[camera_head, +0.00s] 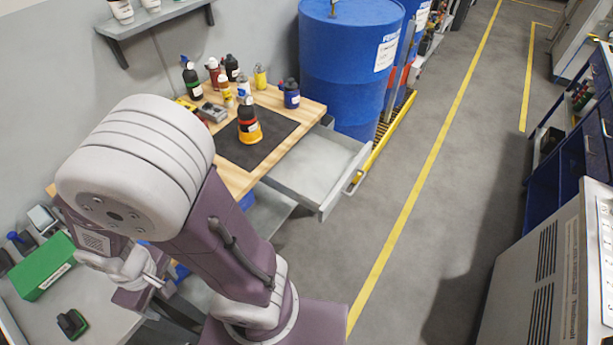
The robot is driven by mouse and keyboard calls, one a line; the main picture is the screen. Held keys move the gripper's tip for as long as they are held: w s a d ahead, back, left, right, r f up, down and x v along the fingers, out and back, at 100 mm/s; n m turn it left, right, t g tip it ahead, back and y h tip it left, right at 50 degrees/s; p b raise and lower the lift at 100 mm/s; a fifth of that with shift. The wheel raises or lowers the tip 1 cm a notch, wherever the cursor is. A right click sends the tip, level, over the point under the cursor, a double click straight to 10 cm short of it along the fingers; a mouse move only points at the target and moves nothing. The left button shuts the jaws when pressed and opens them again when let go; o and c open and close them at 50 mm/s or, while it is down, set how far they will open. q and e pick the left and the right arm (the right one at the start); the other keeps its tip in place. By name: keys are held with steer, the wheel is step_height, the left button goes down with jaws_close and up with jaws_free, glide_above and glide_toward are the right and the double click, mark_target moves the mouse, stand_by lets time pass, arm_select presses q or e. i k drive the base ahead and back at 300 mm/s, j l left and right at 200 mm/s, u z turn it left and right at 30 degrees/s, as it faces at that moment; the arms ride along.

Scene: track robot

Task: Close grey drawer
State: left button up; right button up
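The grey drawer (312,176) is pulled out from under the wooden-topped workbench (238,179). It extends to the right, towards the yellow floor line, and looks empty. Its pale handle (354,182) is on the outer front at the right. A large mauve and white arm of mine, apparently the left one, fills the lower left. My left gripper (146,284) seems to be at its far end, well left of the drawer and apart from it. Its fingers are small and partly hidden, so their opening is unclear. My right gripper is out of view.
Several bottles stand on the bench, one on a dark mat (258,153). A blue drum (345,75) stands close behind the drawer. A green box (42,268) lies at left. Open floor (400,130) lies right of the drawer; a grey cabinet (545,275) is farther right.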

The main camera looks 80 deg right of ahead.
mark_target(318, 170)
steer(key=z, duration=3.25)
steer(key=i+j, duration=0.45)
steer(key=j, duration=0.1)
